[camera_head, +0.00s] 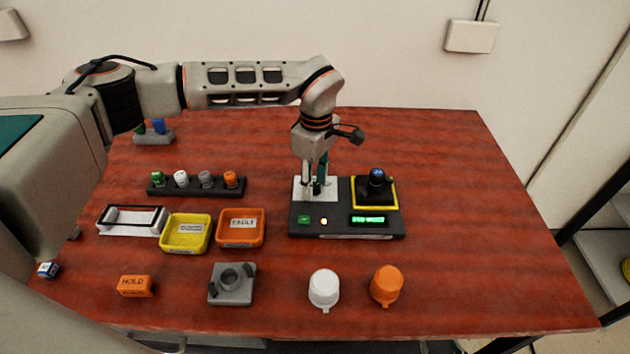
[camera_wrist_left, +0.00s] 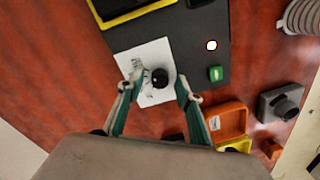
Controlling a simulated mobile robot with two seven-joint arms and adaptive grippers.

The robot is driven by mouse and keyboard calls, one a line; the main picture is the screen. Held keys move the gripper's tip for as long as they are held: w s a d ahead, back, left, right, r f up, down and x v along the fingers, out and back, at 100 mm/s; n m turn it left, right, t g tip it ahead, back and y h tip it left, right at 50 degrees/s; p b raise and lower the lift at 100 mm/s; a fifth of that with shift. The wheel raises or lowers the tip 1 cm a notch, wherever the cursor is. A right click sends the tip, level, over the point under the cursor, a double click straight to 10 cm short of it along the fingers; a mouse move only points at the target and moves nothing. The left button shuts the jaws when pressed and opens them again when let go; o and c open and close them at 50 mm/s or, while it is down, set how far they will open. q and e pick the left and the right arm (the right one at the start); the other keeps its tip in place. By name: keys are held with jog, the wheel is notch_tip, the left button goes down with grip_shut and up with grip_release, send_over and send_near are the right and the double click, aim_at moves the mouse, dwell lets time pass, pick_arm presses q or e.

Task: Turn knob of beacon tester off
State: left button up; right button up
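The beacon tester (camera_head: 345,223) is a dark panel on the table. It has a white plate (camera_wrist_left: 143,60) bearing a small black knob (camera_wrist_left: 160,78), a green button (camera_head: 304,220), a small lit lamp (camera_head: 324,221) and a glowing green display (camera_head: 369,219) whose text I cannot read surely. My left gripper (camera_head: 314,191) points down over the white plate and partly hides the knob in the head view. In the left wrist view the left gripper (camera_wrist_left: 153,91) is open, its fingers apart with the knob ahead between them. I cannot tell whether they touch it. My right gripper is not in view.
A black device with a blue top (camera_head: 376,186) stands on the tester's yellow-edged pad. Yellow (camera_head: 185,234) and orange (camera_head: 241,228) trays lie left of the tester. A grey fixture (camera_head: 231,284), a white cap (camera_head: 324,288) and an orange cap (camera_head: 387,285) stand in front. The table's right side is clear.

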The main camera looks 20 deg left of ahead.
pick_arm(q)
grip_shut()
